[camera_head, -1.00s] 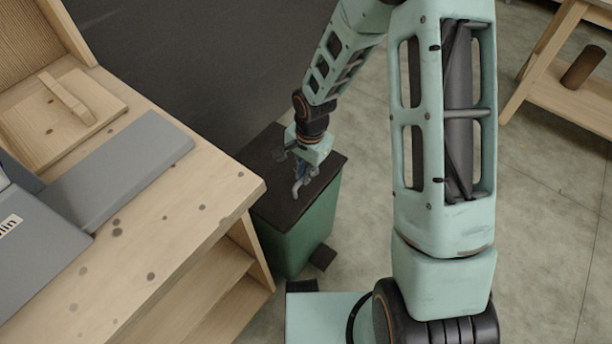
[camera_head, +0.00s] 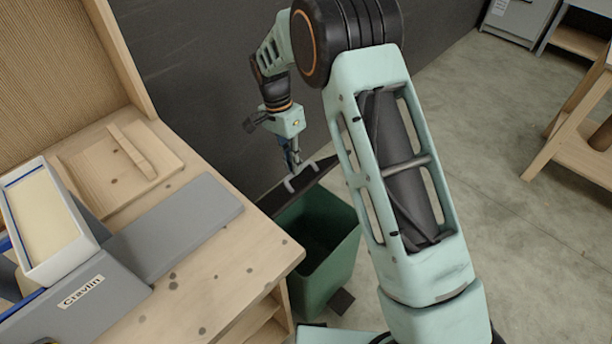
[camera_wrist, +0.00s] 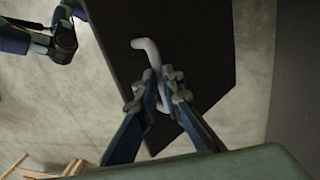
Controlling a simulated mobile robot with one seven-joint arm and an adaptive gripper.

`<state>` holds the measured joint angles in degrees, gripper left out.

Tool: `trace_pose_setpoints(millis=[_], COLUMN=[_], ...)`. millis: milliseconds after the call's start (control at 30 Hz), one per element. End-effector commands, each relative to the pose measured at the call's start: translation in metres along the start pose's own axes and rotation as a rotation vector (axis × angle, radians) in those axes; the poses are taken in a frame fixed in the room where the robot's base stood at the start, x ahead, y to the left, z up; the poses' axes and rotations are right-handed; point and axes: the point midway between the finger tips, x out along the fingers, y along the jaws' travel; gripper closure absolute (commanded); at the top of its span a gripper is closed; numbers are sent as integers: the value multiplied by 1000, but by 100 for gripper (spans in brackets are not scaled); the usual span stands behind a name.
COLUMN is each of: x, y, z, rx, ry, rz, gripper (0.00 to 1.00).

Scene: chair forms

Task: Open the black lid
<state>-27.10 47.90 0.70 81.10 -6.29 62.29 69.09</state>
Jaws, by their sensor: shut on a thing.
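The black lid (camera_head: 296,190) of the green bin (camera_head: 327,243) is tilted up at an angle, and the bin's dark inside shows below it. My gripper (camera_head: 294,166) is above the bin at the lid's grey curved handle (camera_head: 289,186). In the wrist view my gripper (camera_wrist: 160,92) is shut on the handle (camera_wrist: 149,52), with one finger on each side. The lid (camera_wrist: 185,42) fills the middle of that view behind the fingers. Part of the bin's rim is hidden by the lid and my arm.
A wooden workbench (camera_head: 225,258) stands close left of the bin, with a grey flat panel (camera_head: 176,226) and a white tray (camera_head: 45,215). A dark wall (camera_head: 200,70) is behind the bin. Open floor (camera_head: 475,110) lies to the right, before a wooden stand (camera_head: 560,140).

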Motion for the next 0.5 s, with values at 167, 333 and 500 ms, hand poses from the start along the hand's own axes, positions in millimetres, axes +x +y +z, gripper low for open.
trace_pose_setpoints(millis=[167,333,500], x=[-15,-15,-16], y=[-28,-34,-33], z=[1,2,1], rx=[-3,-2,-1], ry=[0,-2,-1], rz=[-6,-3,-2], gripper=[100,92,73])
